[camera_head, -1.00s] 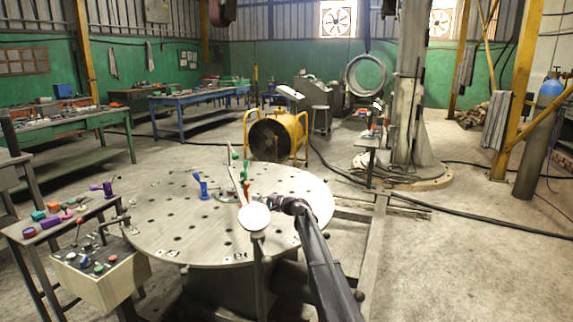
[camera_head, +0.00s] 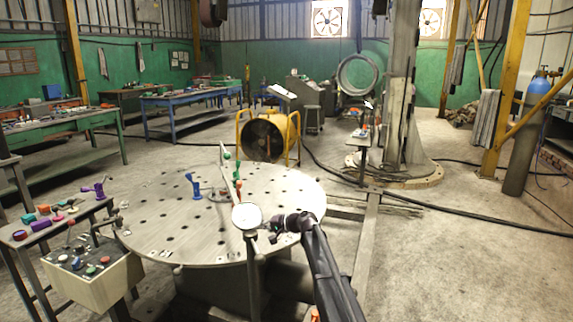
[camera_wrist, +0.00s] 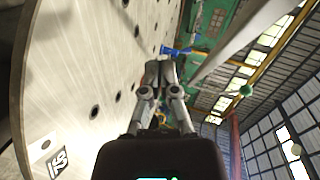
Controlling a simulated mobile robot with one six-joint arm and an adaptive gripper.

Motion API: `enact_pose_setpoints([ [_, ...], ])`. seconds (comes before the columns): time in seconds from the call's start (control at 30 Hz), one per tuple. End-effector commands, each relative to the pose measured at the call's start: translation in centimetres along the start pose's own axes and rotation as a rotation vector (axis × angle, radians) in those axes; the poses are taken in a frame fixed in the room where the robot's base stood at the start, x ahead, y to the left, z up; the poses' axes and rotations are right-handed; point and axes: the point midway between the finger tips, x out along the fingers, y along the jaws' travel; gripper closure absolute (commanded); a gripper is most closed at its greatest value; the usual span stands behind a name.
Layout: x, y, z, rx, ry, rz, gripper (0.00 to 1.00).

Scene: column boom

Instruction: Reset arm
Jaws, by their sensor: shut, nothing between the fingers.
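My arm (camera_head: 332,277) reaches from the bottom of the head view to the near right edge of the round perforated table (camera_head: 160,230). My gripper (camera_head: 271,232) is over that part of the table in the head view. In the wrist view my gripper (camera_wrist: 166,62) has its two fingers together with nothing between them. The table (camera_wrist: 70,90) fills the left of the wrist view, turned on its side. A blue clamp-like piece (camera_head: 194,186) stands on the table, apart from my gripper; a blue piece (camera_wrist: 176,51) also shows beyond the fingertips.
A pale post with a round white top (camera_head: 247,216) stands just left of my gripper. A control box (camera_head: 92,277) and a side table with small coloured parts (camera_head: 62,221) are at left. A yellow fan (camera_head: 268,138) stands behind. Open floor (camera_head: 450,250) lies at right.

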Motion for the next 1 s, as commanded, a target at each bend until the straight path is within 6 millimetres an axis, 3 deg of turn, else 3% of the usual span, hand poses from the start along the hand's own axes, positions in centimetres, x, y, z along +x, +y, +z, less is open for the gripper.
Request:
enact_pose_setpoints([
  [0.03, -1.5, 1.0, 2.1, -0.019, -0.012, 0.044, 1.00],
  [0.1, -3.2, 2.6, 4.4, -0.050, -0.035, 0.121, 1.00],
  [0.37, -10.8, 9.0, 12.5, -0.141, -0.123, 0.428, 1.00],
  [0.7, -22.5, 15.9, 22.7, -0.190, -0.232, 0.844, 1.00],
  [1.0, -29.6, 18.6, 28.0, -0.184, -0.289, 1.088, 1.00],
])
